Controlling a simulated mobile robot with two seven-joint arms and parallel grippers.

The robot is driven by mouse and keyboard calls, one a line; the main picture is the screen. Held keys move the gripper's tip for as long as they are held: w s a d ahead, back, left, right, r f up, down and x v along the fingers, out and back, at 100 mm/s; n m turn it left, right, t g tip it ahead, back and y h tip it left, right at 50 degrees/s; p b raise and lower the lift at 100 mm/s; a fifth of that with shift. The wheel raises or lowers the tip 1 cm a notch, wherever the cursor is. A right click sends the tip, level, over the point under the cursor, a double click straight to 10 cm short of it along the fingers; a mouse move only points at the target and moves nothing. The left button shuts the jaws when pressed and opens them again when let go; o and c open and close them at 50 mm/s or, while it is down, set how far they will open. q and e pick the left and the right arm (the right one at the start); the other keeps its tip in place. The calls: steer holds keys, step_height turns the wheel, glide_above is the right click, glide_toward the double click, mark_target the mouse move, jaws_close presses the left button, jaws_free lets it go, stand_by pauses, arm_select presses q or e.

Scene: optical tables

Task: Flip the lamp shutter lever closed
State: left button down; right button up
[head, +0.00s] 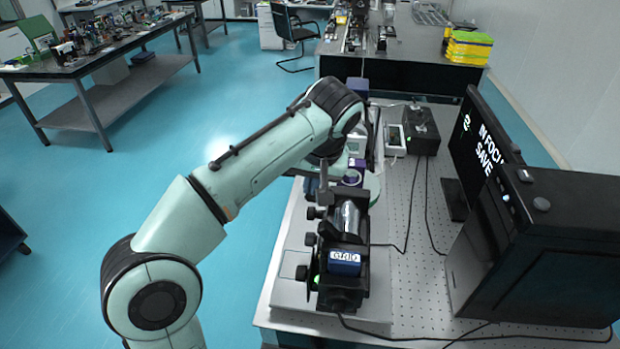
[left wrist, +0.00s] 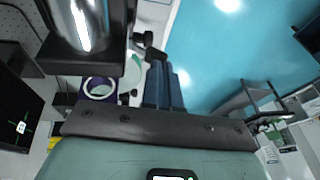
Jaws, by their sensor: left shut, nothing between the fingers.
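A black optical device with a silver cylinder (head: 347,219) and a blue block marked "GRID" (head: 344,262) stands on the table. Several dark knobs line its left side. I cannot clearly pick out the lamp shutter lever or its position. My left gripper (head: 311,187) is at the device's far left side, partly hidden by my wrist. In the left wrist view its dark blue fingers (left wrist: 160,72) are shut and empty, beside a small black knob (left wrist: 152,42); I cannot tell whether they touch. The silver cylinder also shows there (left wrist: 84,22). My right gripper is not in view.
A monitor (head: 480,140) and a black computer case (head: 535,245) stand on the right. Cables cross the perforated tabletop (head: 410,220). Clear blue floor lies left of the table.

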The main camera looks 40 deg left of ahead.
arm_select(q)
steer(key=shift+d+r, duration=0.1)
steer(key=shift+d, duration=0.05)
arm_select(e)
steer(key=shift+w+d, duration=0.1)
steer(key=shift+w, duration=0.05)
arm_select(q)
steer(key=shift+s+a+t+h, duration=0.15)
steer(key=shift+a+t+h, duration=0.15)
steer(key=shift+h, duration=0.3)
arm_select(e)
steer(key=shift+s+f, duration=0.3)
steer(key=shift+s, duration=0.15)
